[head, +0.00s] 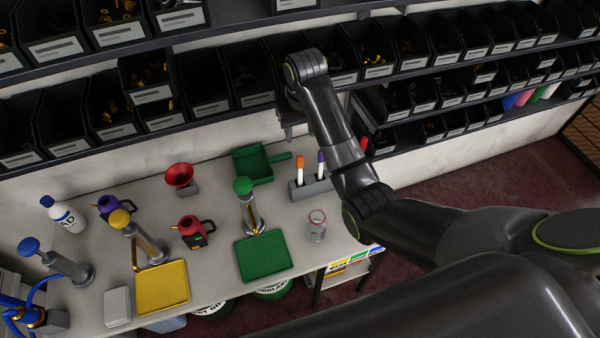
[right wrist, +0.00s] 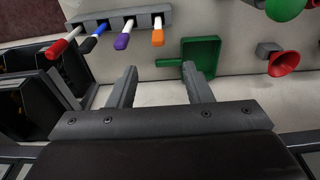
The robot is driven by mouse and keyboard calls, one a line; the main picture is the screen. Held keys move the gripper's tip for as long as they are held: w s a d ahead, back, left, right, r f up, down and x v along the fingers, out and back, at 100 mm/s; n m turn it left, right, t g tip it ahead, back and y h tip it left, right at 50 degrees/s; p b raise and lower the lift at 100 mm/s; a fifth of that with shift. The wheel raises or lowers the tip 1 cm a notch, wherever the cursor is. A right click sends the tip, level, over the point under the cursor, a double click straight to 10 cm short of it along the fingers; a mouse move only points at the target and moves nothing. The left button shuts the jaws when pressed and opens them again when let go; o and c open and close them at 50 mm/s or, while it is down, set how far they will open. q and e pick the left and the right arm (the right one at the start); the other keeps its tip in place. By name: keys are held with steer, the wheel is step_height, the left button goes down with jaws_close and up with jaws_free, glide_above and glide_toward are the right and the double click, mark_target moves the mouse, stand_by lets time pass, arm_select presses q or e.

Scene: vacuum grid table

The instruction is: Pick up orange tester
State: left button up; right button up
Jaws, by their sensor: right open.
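The orange-capped tester (head: 300,168) stands upright in a grey rack (head: 311,187) at the back right of the table. In the right wrist view the orange tester (right wrist: 158,35) is at one end of the rack (right wrist: 123,20), beyond my fingertips and in line with the gap between them. My right gripper (head: 289,129) is open and empty, above and behind the rack, close to the shelf bins. It also shows in the right wrist view (right wrist: 160,70). My left gripper is not in view.
A purple tester (head: 321,163) stands beside the orange one; blue and red ones also share the rack. A green dustpan-like tray (head: 257,163) lies left of it, and a glass jar (head: 317,225) stands in front. Shelf bins (head: 340,65) crowd my right arm.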

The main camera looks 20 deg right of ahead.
steer(key=b, duration=0.3)
glide_above(300, 167)
step_height(300, 167, down, 4)
steer(key=f, duration=0.3)
steer(key=f+p, duration=0.1)
steer(key=f, duration=0.2)
steer(key=shift+w+f, duration=0.2)
steer(key=shift+f, duration=0.2)
steer(key=shift+w+f+p, duration=0.1)
steer(key=shift+f+p, duration=0.25)
steer(key=shift+f, duration=0.15)
step_height(300, 167, down, 4)
steer(key=shift+d+f+p, duration=0.15)
steer(key=shift+f+p, duration=0.05)
steer(key=shift+p, duration=0.5)
steer(key=shift+w+f, duration=0.1)
steer(key=shift+f, duration=0.35)
steer(key=shift+c, duration=0.3)
jaws_close()
